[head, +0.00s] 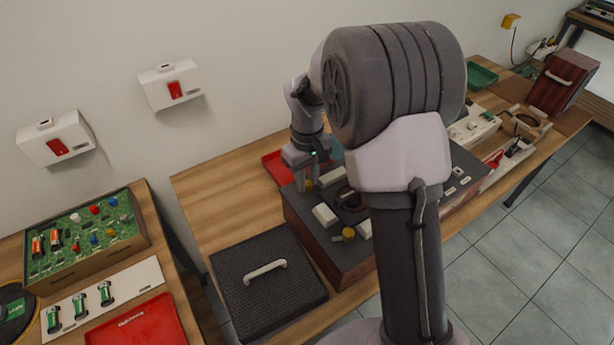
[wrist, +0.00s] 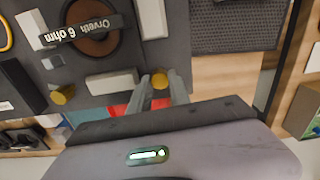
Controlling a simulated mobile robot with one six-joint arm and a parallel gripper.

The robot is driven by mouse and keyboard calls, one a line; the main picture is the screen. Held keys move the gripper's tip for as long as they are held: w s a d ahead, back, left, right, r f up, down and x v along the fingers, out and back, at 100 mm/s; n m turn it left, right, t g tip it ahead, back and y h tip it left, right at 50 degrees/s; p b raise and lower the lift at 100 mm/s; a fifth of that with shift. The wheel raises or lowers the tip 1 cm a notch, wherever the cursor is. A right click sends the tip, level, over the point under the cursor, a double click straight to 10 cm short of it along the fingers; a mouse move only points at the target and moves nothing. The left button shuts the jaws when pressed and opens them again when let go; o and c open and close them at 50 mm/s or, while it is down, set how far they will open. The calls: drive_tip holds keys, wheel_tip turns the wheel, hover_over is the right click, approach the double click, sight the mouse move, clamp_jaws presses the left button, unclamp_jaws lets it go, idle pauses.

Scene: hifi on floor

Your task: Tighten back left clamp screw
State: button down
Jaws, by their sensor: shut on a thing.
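The clamp screw is a yellow knob (wrist: 160,79) at the edge of a dark cabinet (wrist: 185,60). In the wrist view my gripper (wrist: 163,84) has its two grey fingers shut around this knob. In the head view my gripper (head: 308,184) points down at the far left part of the cabinet (head: 345,262), and the knob is mostly hidden between the fingers. Another yellow knob (head: 348,233) stands at the near side. A further yellow knob (wrist: 62,95) shows in the wrist view. A round driver (wrist: 95,35) marked "Orveth 6 ohm" sits between pale clamp blocks (wrist: 112,82).
A black grille panel (head: 250,300) with a pale handle lies left of the cabinet. A red tray (head: 273,166) is behind it. My arm hides much of the cabinet's right side. Bare wood (head: 225,185) lies at the left.

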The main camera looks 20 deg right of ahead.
drive_tip(key=m, duration=0.3)
drive_tip(key=shift+m, duration=0.3)
drive_tip(key=m, duration=0.3)
drive_tip(key=shift+m, duration=0.3)
drive_tip(key=m, duration=0.3)
drive_tip(key=shift+m, duration=0.3)
drive_tip(key=shift+d+m, duration=0.1)
drive_tip(key=shift+m, duration=2)
drive_tip(key=c, duration=1.2)
unclamp_jaws()
